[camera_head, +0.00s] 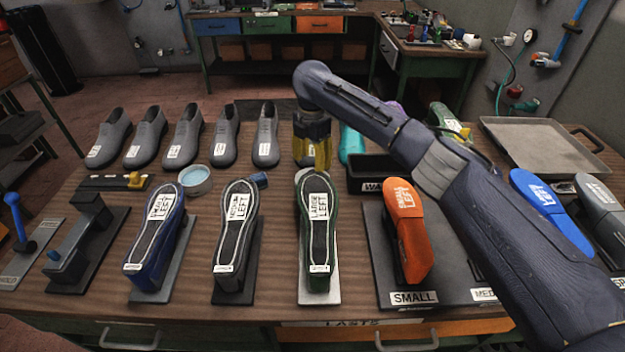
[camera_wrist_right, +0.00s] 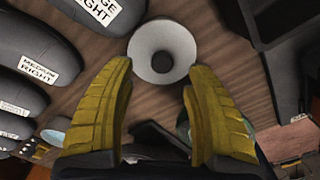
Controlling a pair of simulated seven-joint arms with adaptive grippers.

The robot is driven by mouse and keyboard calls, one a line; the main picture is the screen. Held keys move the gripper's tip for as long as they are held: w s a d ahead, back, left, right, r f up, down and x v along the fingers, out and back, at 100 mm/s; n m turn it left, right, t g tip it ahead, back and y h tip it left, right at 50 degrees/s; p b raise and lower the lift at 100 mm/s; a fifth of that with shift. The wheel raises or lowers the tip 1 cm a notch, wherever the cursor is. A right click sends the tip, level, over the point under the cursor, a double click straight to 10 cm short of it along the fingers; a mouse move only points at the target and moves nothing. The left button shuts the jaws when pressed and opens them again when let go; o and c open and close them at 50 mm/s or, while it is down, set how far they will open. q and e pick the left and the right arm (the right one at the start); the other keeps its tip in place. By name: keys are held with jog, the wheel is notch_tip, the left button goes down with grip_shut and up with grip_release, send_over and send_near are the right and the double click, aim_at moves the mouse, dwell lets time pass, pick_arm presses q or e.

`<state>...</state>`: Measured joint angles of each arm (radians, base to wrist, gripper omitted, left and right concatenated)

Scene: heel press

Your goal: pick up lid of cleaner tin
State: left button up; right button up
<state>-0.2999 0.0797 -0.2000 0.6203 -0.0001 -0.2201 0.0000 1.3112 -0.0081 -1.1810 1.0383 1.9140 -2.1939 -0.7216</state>
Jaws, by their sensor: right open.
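A round whitish disc with a grey round centre, which looks like the lid of the cleaner tin (camera_wrist_right: 140,50), lies on the table in the right wrist view. My right gripper (camera_wrist_right: 157,80) is open above the table, its yellow fingers apart, with the disc just beyond the fingertips and nothing between them. An open round tin with pale blue contents (camera_head: 195,181) stands further left. My left gripper is not in view.
Several grey shoes (camera_head: 183,135) stand in a row behind. A black bin (camera_head: 372,176) is close to the right of the gripper. The green large-left last (camera_head: 318,240) stands in front, and an orange last (camera_head: 405,230) at the right.

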jog(key=shift+s+d+f, duration=0.1)
jog(key=shift+d+f, duration=0.05)
jog(key=shift+f, duration=2.4)
jog(key=shift+c, duration=0.3)
grip_shut()
